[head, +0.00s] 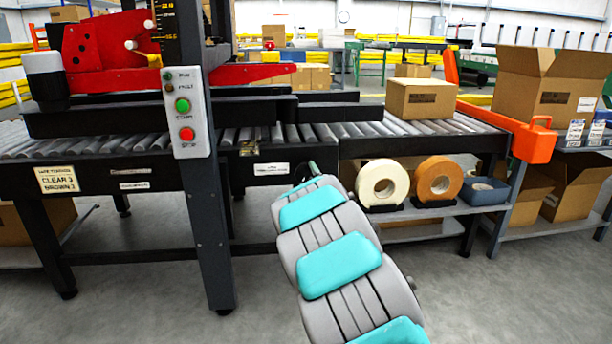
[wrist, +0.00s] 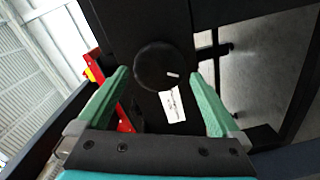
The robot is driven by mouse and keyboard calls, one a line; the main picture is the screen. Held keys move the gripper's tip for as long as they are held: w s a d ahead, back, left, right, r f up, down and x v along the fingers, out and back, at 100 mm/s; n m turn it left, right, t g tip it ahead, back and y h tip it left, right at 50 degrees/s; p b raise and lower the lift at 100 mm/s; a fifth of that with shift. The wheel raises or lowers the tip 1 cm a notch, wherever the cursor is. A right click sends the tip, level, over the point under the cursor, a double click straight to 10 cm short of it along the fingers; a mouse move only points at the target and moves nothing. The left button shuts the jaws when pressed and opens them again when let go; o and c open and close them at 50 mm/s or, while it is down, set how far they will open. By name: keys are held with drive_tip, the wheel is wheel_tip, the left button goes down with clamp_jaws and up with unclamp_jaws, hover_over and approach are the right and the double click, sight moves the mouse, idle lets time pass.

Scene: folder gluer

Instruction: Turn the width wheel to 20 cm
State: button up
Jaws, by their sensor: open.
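The width wheel (wrist: 160,66) is a round black knob with a short white mark on its face, seen in the wrist view. A small white label (wrist: 172,104) with dark marks sits just below it; I cannot read it. My gripper (wrist: 165,95) is open, its two green fingers apart, with the wheel ahead and between the fingertips. I cannot tell whether they touch it. The width scale's reading cannot be made out.
A post with a button panel (head: 191,113) stands left of my arm. A closed carton (head: 421,98) sits on the roller conveyor (head: 442,124). White tape (head: 382,184) and brown tape (head: 438,180) stand on the shelf below. An orange bar (head: 535,140) juts out at right.

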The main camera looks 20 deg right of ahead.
drive_tip(key=shift+v, duration=1.1)
drive_tip(key=shift+s+a, duration=0.2)
drive_tip(key=shift+s, duration=0.5)
